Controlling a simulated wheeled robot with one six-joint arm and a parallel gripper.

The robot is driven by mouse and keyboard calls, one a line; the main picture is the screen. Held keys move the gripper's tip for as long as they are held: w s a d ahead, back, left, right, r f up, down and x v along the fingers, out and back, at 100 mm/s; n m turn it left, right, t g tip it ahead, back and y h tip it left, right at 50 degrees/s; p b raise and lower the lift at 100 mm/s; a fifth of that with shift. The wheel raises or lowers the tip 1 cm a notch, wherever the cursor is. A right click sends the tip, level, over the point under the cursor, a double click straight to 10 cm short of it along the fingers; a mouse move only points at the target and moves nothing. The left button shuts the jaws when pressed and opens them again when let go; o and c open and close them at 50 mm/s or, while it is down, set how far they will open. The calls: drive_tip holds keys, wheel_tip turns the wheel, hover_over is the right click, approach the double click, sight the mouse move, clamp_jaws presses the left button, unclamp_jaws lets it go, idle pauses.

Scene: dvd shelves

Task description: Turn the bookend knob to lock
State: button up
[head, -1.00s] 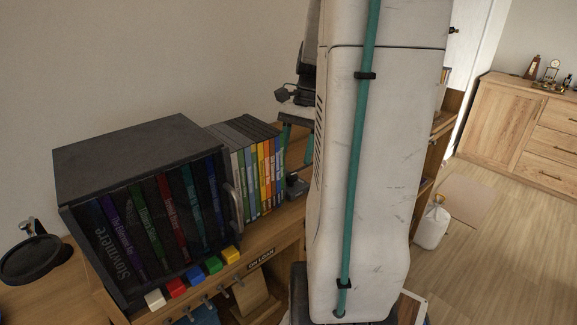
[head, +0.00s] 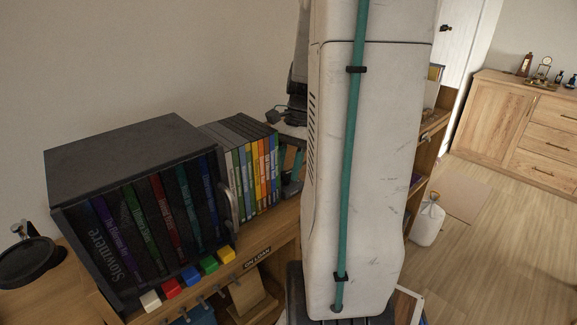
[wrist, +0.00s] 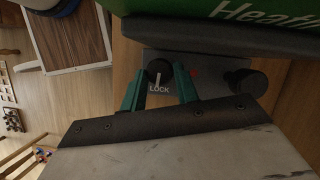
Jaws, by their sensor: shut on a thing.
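The bookend (wrist: 215,62) is a dark grey metal piece with a LOCK label and a red mark on its base. Its round black knob (wrist: 159,70) has a white pointer line directed at the LOCK label. My gripper (wrist: 159,80) has teal fingers on either side of the knob and is shut on it. A second black knob (wrist: 246,83) stands to the right, outside the fingers. In the head view the bookend (head: 292,188) is at the right end of the DVD row, partly hidden by my fingers and arm.
A row of upright DVDs (head: 257,165) adjoins the bookend. A black case (head: 130,150) with a handle holds more DVDs to the left. Coloured blocks (head: 190,274) line the shelf's front edge. A white jug (head: 428,222) stands on the floor at right.

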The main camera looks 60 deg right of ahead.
drive_tip(key=shift+n+g, duration=0.3)
drive_tip(key=shift+n, duration=0.4)
drive_tip(key=o, duration=1)
drive_tip(key=shift+c, duration=0.2)
drive_tip(key=shift+r, duration=0.1)
drive_tip(key=v, duration=0.7)
drive_tip(key=shift+r, duration=0.3)
drive_tip(key=shift+d, duration=0.15)
